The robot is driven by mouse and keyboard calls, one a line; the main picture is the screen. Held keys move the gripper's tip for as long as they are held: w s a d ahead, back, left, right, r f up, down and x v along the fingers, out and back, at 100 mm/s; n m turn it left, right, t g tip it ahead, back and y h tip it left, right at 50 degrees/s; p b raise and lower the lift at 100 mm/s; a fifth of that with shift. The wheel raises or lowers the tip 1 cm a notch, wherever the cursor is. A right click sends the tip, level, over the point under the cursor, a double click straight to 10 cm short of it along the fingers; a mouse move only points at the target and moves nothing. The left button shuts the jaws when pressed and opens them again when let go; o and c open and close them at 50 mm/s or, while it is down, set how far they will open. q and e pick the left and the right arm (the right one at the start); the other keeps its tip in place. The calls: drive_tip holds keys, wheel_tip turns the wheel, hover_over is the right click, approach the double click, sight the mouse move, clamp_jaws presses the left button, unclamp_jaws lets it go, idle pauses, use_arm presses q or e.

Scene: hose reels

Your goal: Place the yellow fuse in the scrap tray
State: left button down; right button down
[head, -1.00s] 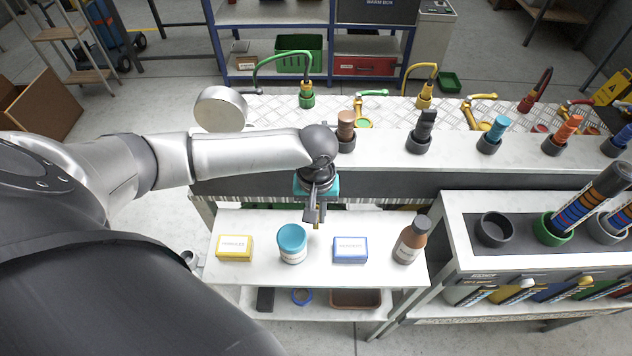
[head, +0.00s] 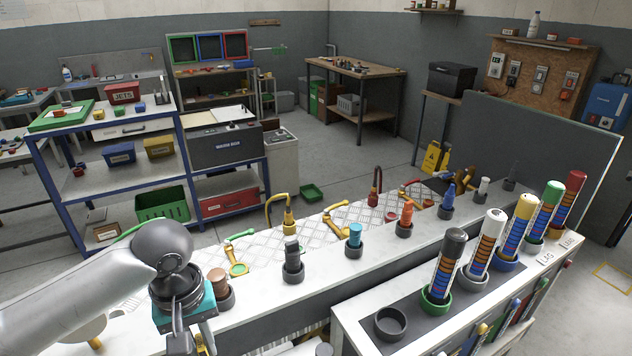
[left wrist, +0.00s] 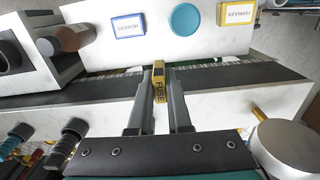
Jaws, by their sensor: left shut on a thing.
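My left gripper (left wrist: 160,100) is shut on the yellow fuse (left wrist: 159,85), a small block marked FUSE held between the fingertips in the left wrist view. In the head view the left gripper (head: 192,342) is at the bottom edge, in front of the bench, with a bit of the yellow fuse (head: 201,344) beside its fingers. I cannot make out which thing is the scrap tray in the current views; no label for it is readable. My right gripper is not in view.
A long bench carries several cup holders with plugs, such as a blue one (head: 355,236). A rack (head: 370,345) of coloured tubes stands at the front right. Behind are a blue shelf with a green crate (head: 162,203) and open floor.

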use_arm(q)
drive_tip(key=s+d+f+m+b, duration=0.1)
drive_tip(key=d+f+m+b, duration=0.3)
drive_tip(key=b, duration=0.9)
drive_tip(key=shift+d+m, duration=0.7)
drive_tip(key=shift+m, duration=0.3)
drive_tip(key=shift+s+r, duration=0.1)
